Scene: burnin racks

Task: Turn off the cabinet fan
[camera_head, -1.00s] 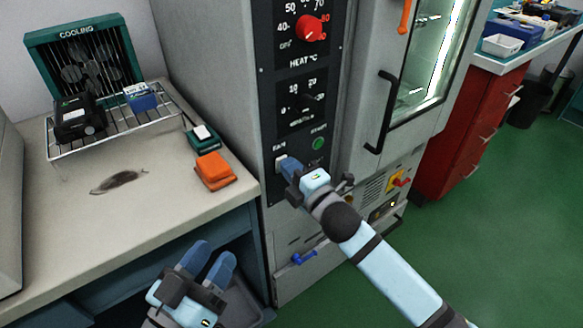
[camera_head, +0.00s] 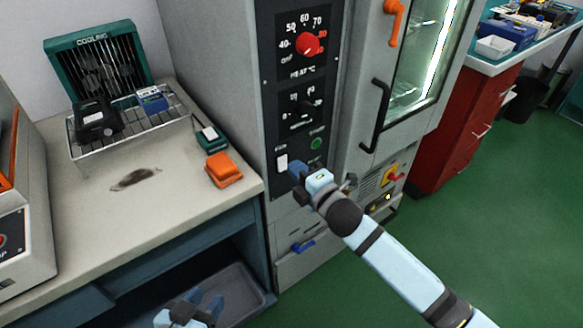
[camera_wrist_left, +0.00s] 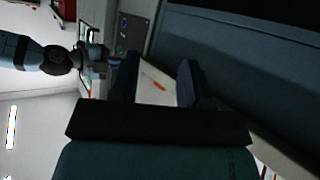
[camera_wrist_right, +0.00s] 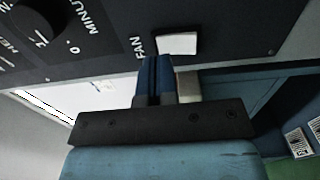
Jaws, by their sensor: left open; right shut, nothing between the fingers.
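The fan switch (camera_head: 282,163) is a white rocker on the cabinet's dark control panel (camera_head: 268,98). In the right wrist view the white switch (camera_wrist_right: 177,43) sits beside the label FAN. My right gripper (camera_head: 294,168) is shut and empty, its blue fingertips just right of the switch in the head view. In the right wrist view its fingertips (camera_wrist_right: 157,60) are close to the switch's edge; I cannot tell whether they touch. My left gripper (camera_head: 206,302) is open and empty, low in front of the bench, partly cut off by the frame's bottom edge.
A red heat knob (camera_head: 307,44), a timer knob (camera_head: 302,109) and a green start button (camera_head: 316,143) are on the panel. A black door handle (camera_head: 378,115) stands out to the right. An orange box (camera_head: 222,169) and a wire rack (camera_head: 160,136) are on the bench.

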